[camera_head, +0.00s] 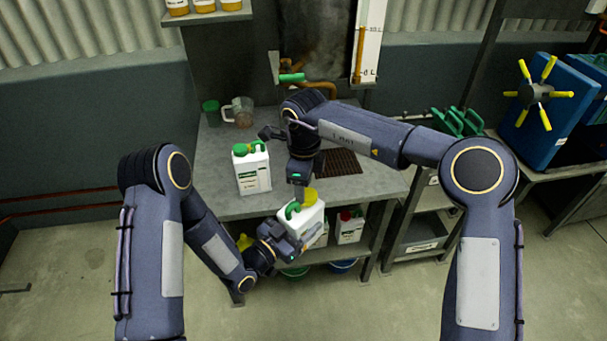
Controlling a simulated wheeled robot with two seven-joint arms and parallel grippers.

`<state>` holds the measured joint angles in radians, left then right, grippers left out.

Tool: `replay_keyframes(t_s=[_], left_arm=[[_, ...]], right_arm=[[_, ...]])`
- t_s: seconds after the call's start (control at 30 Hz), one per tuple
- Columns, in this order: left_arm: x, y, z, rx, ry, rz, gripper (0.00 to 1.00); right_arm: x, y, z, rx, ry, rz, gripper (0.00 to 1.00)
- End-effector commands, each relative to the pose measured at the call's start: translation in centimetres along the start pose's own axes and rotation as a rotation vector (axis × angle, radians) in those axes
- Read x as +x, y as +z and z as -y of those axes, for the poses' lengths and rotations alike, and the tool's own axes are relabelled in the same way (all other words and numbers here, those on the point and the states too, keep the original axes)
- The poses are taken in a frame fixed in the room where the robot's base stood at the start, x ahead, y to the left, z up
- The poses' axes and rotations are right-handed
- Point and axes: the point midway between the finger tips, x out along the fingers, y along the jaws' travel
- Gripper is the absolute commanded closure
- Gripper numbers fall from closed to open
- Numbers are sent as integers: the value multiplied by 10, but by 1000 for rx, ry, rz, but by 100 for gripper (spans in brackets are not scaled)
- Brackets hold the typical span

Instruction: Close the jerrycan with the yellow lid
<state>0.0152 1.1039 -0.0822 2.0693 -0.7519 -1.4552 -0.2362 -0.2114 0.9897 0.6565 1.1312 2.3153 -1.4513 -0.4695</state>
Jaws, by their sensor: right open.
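A white jerrycan (304,216) with a green handle is tilted in front of the table's front edge. My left gripper (300,243) is at its lower side and appears shut on it, holding it up. The yellow lid (309,195) shows at the top of this jerrycan, at the neck; I cannot tell whether it is seated. My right gripper (299,191) points down just left of the lid, open, with its fingertips partly hidden.
Another white jerrycan (252,168) with a green cap stands on the grey table (222,205). A clear jug (242,112) and a green cup (211,112) stand behind it. A dark grate (340,163) lies right of my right gripper. More jerrycans (349,228) stand on the lower shelf.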

Motion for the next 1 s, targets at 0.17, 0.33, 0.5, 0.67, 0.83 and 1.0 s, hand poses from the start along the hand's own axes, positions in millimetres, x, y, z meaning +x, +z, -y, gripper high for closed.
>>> replay_keyframes(t_s=[0.17, 0.33, 0.5, 0.67, 0.83, 1.0], left_arm=[[-8, 18, 7, -10, -22, 61, 98], [-8, 18, 8, -10, -23, 58, 100], [-6, 14, 7, -7, -18, 46, 100], [-4, 12, 6, -4, -15, 40, 100], [-4, 11, 6, -3, -14, 37, 100], [-4, 10, 6, -2, -13, 35, 100]], right_arm=[[-28, 1, -3, -477, -11, -14, 44], [-37, 0, -3, -860, -7, -35, 44], [-41, 0, -4, -1112, 4, -45, 44], [-42, 0, -5, -1210, 10, -48, 44], [-42, 0, -5, -1223, 12, -47, 44], [-41, 0, -5, -1221, 12, -47, 44]])
